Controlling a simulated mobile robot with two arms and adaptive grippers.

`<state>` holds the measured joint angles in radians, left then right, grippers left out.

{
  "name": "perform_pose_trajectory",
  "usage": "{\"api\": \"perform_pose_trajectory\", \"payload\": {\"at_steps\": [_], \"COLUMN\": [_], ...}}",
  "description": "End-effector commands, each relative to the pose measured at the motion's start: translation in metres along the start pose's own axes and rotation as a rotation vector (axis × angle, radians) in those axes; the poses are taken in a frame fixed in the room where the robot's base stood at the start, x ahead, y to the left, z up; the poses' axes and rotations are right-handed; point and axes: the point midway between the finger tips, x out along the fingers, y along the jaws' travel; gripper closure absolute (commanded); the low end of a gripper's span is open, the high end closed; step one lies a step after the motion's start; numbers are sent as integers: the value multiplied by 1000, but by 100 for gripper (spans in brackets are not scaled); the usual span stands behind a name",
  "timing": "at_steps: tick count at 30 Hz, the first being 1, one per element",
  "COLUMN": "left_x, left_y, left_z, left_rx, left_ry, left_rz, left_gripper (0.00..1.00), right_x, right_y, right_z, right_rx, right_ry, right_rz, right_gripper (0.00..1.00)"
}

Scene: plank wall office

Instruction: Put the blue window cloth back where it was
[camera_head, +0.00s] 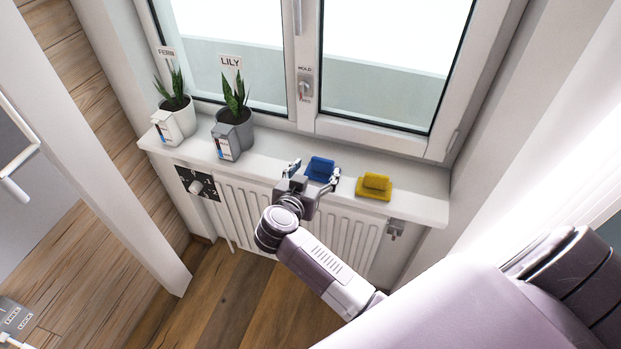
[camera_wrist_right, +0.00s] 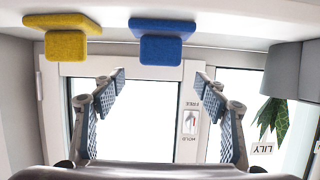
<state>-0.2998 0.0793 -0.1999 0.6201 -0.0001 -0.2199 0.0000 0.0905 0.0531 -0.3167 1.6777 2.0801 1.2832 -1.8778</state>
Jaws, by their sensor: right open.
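The blue window cloth (camera_head: 320,168) rests on the white windowsill, below the window and left of the yellow cloth. It also shows in the right wrist view (camera_wrist_right: 162,47), where the picture is upside down. My right gripper (camera_head: 313,177) is open at the sill's front edge, with one finger on each side of the blue cloth in the head view. In the right wrist view its fingers (camera_wrist_right: 160,92) are spread with nothing between them, and I cannot tell whether they touch the cloth. My left gripper is not in view.
The yellow cloth (camera_head: 375,186) lies on the windowsill (camera_head: 425,197) to the right. Potted plants labelled FERN (camera_head: 174,108) and LILY (camera_head: 234,123) stand to the left. A radiator (camera_head: 350,235) is below the sill. The window handle (camera_head: 304,87) is above the blue cloth.

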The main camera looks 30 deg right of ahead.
Motion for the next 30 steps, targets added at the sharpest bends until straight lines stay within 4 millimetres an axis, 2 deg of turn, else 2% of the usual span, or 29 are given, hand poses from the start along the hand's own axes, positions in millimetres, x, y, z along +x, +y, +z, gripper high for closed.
{"api": "perform_pose_trajectory", "payload": {"at_steps": [1, 4, 10, 19, 24, 27, 29, 30], "left_x": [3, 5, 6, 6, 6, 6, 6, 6], "left_y": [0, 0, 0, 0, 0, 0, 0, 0], "left_z": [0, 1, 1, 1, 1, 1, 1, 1], "left_rx": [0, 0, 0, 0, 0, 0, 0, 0], "left_ry": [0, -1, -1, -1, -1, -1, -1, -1], "left_rz": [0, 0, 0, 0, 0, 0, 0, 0], "left_gripper": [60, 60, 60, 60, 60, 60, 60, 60], "right_x": [-11, -27, -44, -44, -31, -24, -23, -24], "right_y": [0, 0, 0, 1, -2, -14, -26, -34], "right_z": [2, 2, 0, 0, 4, 19, 38, 55], "right_rx": [3, 2, 1, -1, -8, -42, -79, -108], "right_ry": [-3, -2, 0, 10, 149, 270, 320, 336], "right_rz": [-1, -2, 0, 0, -33, -131, -221, -288], "right_gripper": [33, 33, 33, 33, 33, 33, 33, 33]}}
